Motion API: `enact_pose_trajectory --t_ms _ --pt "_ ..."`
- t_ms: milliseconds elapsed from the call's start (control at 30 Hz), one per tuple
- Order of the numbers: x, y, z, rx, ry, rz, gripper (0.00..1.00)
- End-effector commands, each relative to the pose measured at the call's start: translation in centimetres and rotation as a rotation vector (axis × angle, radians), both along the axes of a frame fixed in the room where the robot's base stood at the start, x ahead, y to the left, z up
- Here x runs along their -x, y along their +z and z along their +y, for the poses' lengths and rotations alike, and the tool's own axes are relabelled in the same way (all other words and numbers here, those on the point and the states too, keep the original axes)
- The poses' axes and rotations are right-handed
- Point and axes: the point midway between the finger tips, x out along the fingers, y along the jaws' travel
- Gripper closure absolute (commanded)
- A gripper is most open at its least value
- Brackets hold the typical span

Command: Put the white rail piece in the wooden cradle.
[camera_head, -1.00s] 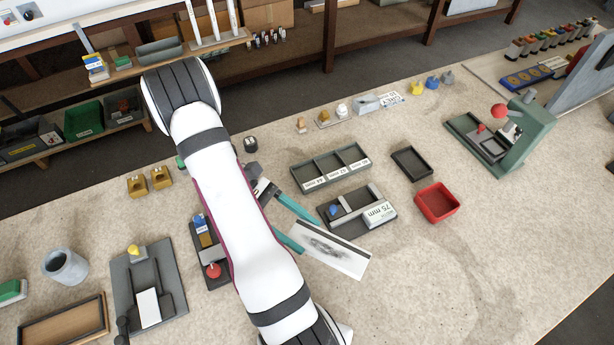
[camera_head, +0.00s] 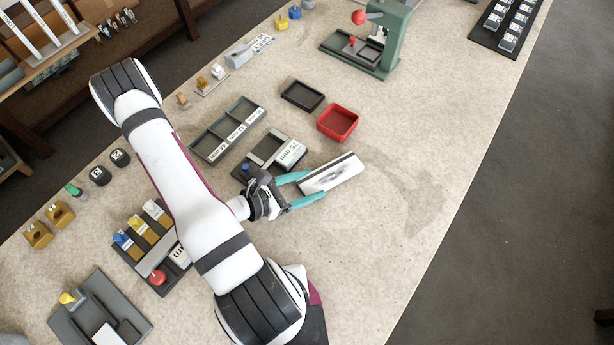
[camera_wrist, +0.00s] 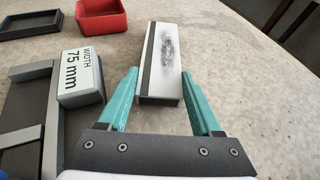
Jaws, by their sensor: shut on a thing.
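The white rail piece (camera_head: 331,173) is a flat white bar with a dark grey smudge on its upper face. It also shows in the wrist view (camera_wrist: 165,55), pointing away from me, with a dark strip along its left side. My gripper (camera_head: 304,189) is shut on its near end, between two teal fingers (camera_wrist: 163,112). I cannot tell whether the piece is clear of the table.
A dark fixture with a grey block labelled 75 mm (camera_head: 291,154) is close to the left of my gripper. A red bin (camera_head: 338,121), a black tray (camera_head: 302,95) and a three-bay grey tray (camera_head: 229,128) lie beyond. The table right of the piece is clear.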

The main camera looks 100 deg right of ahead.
Motion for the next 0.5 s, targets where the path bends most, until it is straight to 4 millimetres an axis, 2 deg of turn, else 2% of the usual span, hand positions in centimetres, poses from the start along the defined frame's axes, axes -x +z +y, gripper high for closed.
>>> enact_pose_trajectory --t_ms 267,300,467,500 --pt "-0.01 -0.25 -0.02 0.001 0.000 0.001 0.92" --pt "-0.03 -0.32 -0.03 0.001 0.000 0.001 0.32" --pt "-0.03 -0.29 -0.03 0.001 0.000 0.001 0.04" --pt "-0.02 -0.28 -0.03 0.001 0.000 0.001 0.04"
